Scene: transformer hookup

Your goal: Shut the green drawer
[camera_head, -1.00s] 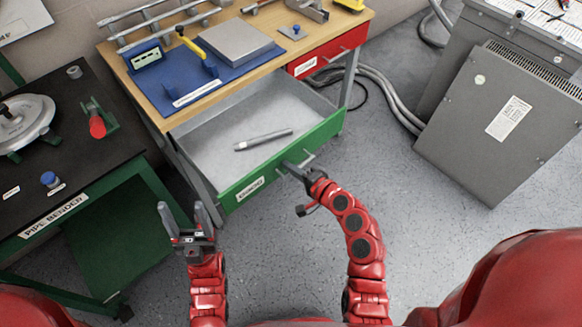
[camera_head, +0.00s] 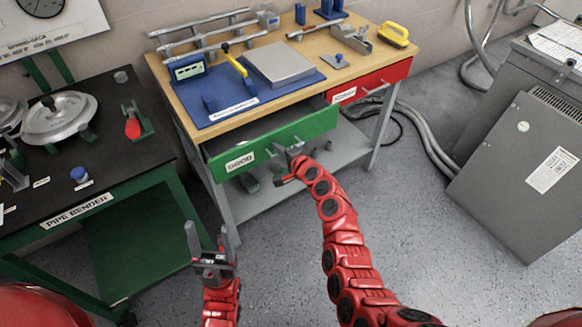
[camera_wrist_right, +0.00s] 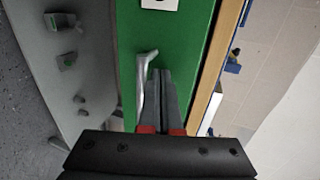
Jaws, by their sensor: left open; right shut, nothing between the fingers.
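The green drawer (camera_head: 275,145) sits under the left part of the wooden workbench top. Its front stands a little out from the bench, with a narrow strip of its inside showing above the front. My right gripper (camera_head: 291,152) is at the drawer's front by its handle, fingers closed. In the right wrist view the shut fingers (camera_wrist_right: 163,85) point at the green front (camera_wrist_right: 180,35), right beside the metal handle (camera_wrist_right: 145,72). I cannot tell whether they touch. My left gripper (camera_head: 208,232) is open and empty, lower left of the drawer.
A red drawer (camera_head: 372,83) is closed to the right. A blue mat (camera_head: 270,98) with tools covers part of the bench top. A pipe bender table (camera_head: 75,203) stands at left, a grey cabinet (camera_head: 520,165) at right. Floor between is clear.

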